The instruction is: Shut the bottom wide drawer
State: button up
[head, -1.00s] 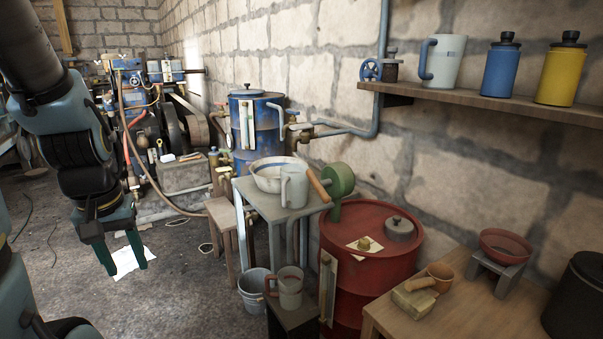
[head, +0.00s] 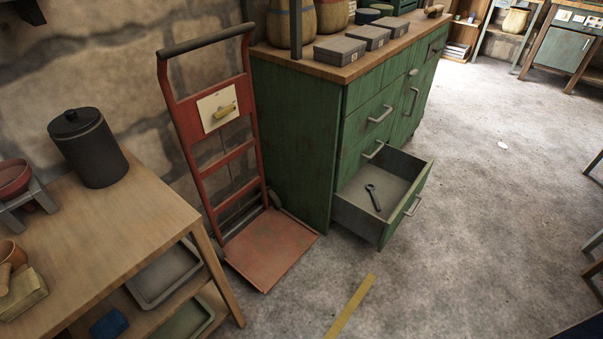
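The bottom wide drawer (head: 388,228) of the green cabinet (head: 290,140) is pulled out in the head view. Its front has a metal handle (head: 413,206). A dark wrench (head: 373,197) lies inside on the drawer floor. The drawers above it look shut. My gripper is not in the head view now, so I cannot see where it is relative to the drawer.
A red hand truck (head: 185,112) leans by the wall left of the cabinet, its plate (head: 268,248) on the floor. A wooden table (head: 120,215) stands at left. A yellow floor strip (head: 350,305) lies in front. Concrete floor right of the drawer is clear.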

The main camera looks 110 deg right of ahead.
aim_at(398, 176)
jog(key=z, duration=4.4)
jog(key=i+l+u, duration=0.35)
jog(key=i, duration=0.2)
jog(key=i+l+u, duration=0.35)
jog(key=i, duration=0.2)
jog(key=i+l+u, duration=0.35)
jog(key=i+l, duration=0.1)
jog(key=i, duration=0.05)
